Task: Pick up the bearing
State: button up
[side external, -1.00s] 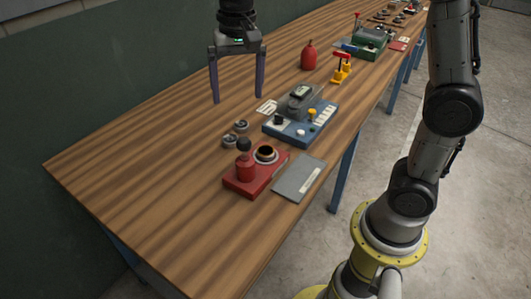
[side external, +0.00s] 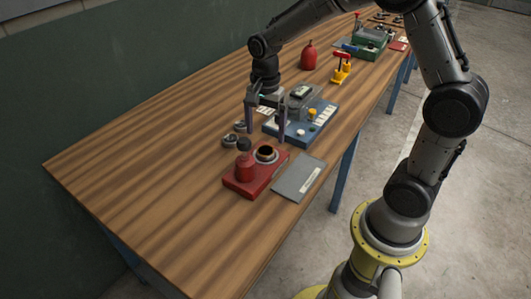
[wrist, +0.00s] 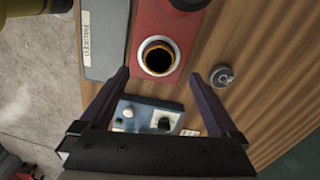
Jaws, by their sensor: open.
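Two small grey round parts that look like bearings lie on the wooden bench: the nearer one (side external: 230,140) beside the red fixture and the farther one (side external: 240,127) partly behind my gripper's finger. One round bearing (wrist: 222,76) shows in the wrist view, just outside the right fingertip. My gripper (side external: 265,141) points down, open and empty, above the bench between the red fixture and the blue device. In the wrist view my gripper (wrist: 160,75) has its fingertips on either side of the dark-holed ring (wrist: 158,56) on the red fixture; height above it is unclear.
The red fixture (side external: 240,185) carries a knobbed post and the ring. A grey labelled plate (side external: 298,180) lies to its right. The blue device (side external: 300,132) stands close behind. A red bottle-like object (side external: 308,57) and yellow stand (side external: 342,70) are farther back. The bench's near-left is clear.

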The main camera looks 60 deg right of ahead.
aim_at(265, 151)
jog(key=shift+s+a+f, duration=0.1)
jog(key=shift+f, duration=1.35)
jog(key=shift+a+f, duration=0.1)
jog(key=shift+f, duration=1.3)
grip_shut()
